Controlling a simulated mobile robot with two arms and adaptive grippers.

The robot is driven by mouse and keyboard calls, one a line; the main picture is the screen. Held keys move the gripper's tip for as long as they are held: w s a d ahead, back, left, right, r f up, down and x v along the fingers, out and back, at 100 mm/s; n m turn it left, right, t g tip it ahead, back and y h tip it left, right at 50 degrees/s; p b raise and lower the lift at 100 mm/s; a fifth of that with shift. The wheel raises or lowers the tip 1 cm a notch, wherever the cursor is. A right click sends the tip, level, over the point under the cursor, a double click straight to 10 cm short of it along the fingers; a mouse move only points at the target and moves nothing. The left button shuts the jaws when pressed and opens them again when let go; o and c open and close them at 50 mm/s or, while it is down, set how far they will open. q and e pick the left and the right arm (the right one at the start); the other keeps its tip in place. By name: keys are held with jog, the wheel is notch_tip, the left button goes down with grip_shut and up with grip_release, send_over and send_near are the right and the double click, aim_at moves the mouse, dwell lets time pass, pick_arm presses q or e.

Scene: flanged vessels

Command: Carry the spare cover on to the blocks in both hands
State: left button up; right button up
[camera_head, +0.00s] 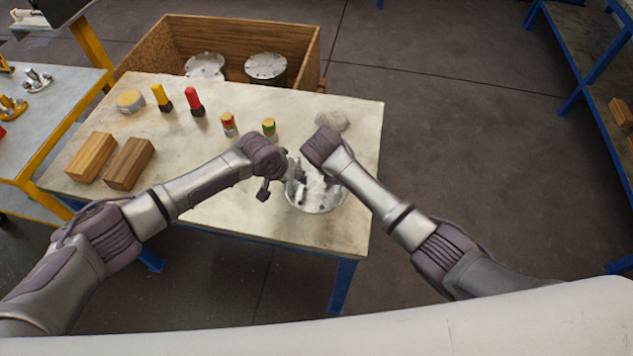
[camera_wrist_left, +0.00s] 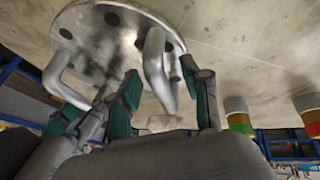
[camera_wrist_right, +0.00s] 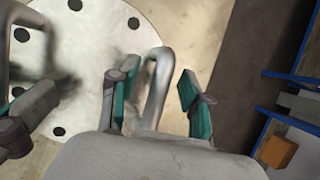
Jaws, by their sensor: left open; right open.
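The spare cover (camera_head: 318,204) is a round metal disc with bolt holes, lying flat on the table's near right part. It has two bent-bar handles. My left gripper (camera_head: 277,182) is open at the left handle, which stands between its fingers in the left wrist view (camera_wrist_left: 155,65). My right gripper (camera_wrist_right: 152,92) is open, with the right handle (camera_wrist_right: 160,75) between its fingers. Whether the fingers touch the handles cannot be told. The hands hide part of the cover in the head view. Two wooden blocks, one light (camera_head: 90,157) and one darker (camera_head: 129,164), lie side by side at the table's left.
Yellow (camera_head: 161,97) and red (camera_head: 194,101) upright items and two banded cylinders (camera_head: 229,124) (camera_head: 269,129) stand behind. A wooden crate (camera_head: 290,50) with flanged vessels is beyond the table (camera_head: 330,235). Bare tabletop lies between blocks and cover.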

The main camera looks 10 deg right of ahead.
pick_arm(q)
grip_shut()
pick_arm(e)
grip_shut()
